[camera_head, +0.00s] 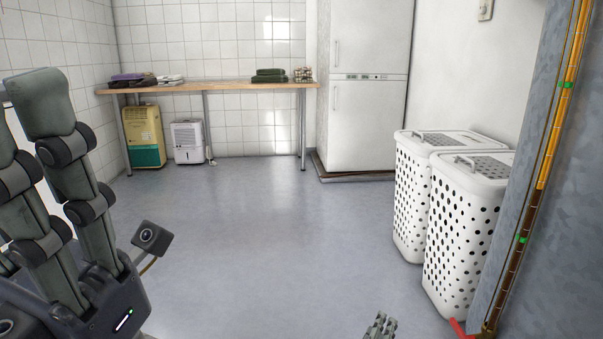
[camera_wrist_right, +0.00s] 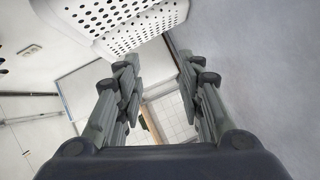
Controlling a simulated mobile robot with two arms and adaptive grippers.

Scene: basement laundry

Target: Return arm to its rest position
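My left gripper (camera_head: 22,125) stands large at the left edge of the head view, fingers pointing up. Its fingers are apart with nothing seen between them, and the outer one is partly cut off by the picture edge. My right gripper (camera_head: 380,327) shows only its fingertips at the bottom of the head view, above the floor and left of the baskets. In the right wrist view its two fingers (camera_wrist_right: 165,97) are spread apart and empty. Both arms are mostly out of view.
Two white perforated laundry baskets (camera_head: 464,225) stand close on the right. A grey metal surface (camera_head: 560,230) rises at the right edge. A white fridge (camera_head: 365,120) and a wooden table (camera_head: 230,86) stand at the back. The middle floor (camera_head: 255,235) is clear.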

